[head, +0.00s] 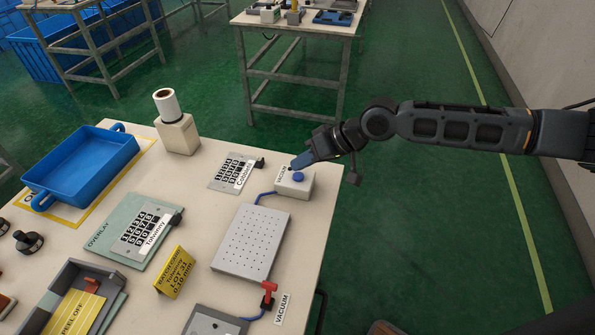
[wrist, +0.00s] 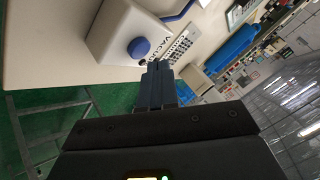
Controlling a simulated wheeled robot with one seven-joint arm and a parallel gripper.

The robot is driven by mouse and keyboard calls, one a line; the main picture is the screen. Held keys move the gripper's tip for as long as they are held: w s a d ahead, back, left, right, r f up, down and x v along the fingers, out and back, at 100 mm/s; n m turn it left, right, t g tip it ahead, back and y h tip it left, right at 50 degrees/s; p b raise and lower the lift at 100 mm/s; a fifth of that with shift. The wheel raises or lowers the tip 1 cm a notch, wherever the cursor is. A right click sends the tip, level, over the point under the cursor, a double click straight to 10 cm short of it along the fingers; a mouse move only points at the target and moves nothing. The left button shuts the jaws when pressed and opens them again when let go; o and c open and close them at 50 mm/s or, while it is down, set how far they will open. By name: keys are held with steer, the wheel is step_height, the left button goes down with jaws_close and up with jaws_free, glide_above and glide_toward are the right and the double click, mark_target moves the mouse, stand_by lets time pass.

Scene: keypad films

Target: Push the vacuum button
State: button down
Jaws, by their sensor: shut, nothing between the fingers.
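The vacuum button is a blue round button (head: 297,177) on top of a small white box (head: 294,189) labelled VACUUM, near the far right corner of the table. In the wrist view the blue button (wrist: 139,47) and the white box (wrist: 115,35) show at upper left. My gripper (head: 295,163) is shut and empty, its blue fingertips just above and behind the button in the head view. In the wrist view the fingertips (wrist: 158,66) are close beside the button. I cannot tell whether they touch the box.
A perforated plate (head: 251,241) is joined by a blue hose to the box. A red-handled valve (head: 269,292) with another VACUUM label sits at the front. A keypad labelled Cobden (head: 232,172), a roll on a block (head: 178,133) and a blue tray (head: 82,166) stand leftward.

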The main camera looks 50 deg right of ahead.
mark_target(302, 175)
step_height(302, 175, up, 3)
steer(key=p, duration=0.2)
steer(key=shift+r+p, duration=0.2)
steer(key=shift+p, duration=0.2)
steer(key=shift+r, duration=0.9)
